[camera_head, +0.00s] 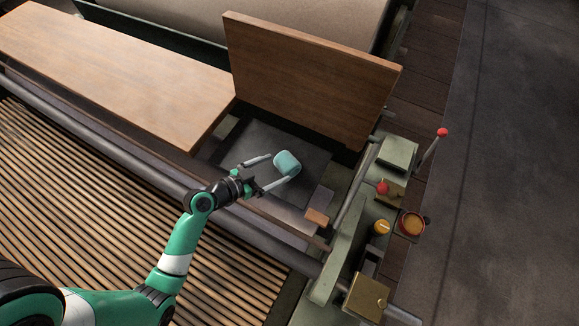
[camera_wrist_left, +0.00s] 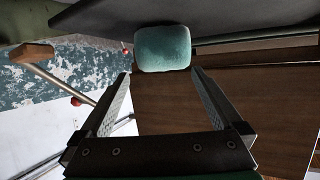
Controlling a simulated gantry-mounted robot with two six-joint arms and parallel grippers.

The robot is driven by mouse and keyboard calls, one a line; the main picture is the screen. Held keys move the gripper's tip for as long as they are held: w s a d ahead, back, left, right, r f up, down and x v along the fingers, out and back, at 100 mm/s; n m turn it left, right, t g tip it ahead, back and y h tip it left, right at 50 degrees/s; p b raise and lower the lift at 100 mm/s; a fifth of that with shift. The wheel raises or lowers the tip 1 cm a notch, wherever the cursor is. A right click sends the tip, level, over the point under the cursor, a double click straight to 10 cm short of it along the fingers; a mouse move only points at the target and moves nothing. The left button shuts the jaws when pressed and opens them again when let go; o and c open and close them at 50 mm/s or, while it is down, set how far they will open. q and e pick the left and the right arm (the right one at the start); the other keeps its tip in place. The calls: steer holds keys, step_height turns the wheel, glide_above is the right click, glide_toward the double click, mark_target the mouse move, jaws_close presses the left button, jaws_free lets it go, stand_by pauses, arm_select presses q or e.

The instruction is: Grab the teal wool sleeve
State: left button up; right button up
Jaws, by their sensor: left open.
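The teal wool sleeve (camera_head: 287,163) is a small, soft-looking rounded piece at the dark recessed tray (camera_head: 262,137), in front of the raised wooden panel. In the left wrist view the sleeve (camera_wrist_left: 163,48) lies just past the fingertips, centred between them, against a dark surface. My left gripper (camera_head: 281,166) is open, with one finger toward each side of the sleeve. The left wrist view shows its two fingers (camera_wrist_left: 161,73) spread, with nothing held between them. Whether a finger touches the sleeve is hard to tell. My right gripper is not in view.
The upright wooden panel (camera_head: 310,80) stands close behind the sleeve, and a flat wooden board (camera_head: 110,75) lies left. A small wooden block (camera_head: 317,217) sits at the tray's near right.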

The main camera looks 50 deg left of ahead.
mark_target(285, 162)
arm_select(q)
steer(key=shift+w+a, duration=0.25)
steer(key=shift+w, duration=0.1)
steer(key=b+x, duration=0.1)
steer(key=x, duration=0.5)
steer(key=shift+w, duration=0.15)
steer(key=b+x, duration=0.1)
steer(key=x, duration=0.4)
steer(key=shift+w+a, duration=0.1)
steer(key=shift+w, duration=0.05)
steer(key=c, duration=1)
steer(key=shift+o, duration=0.2)
steer(key=shift+r, duration=0.15)
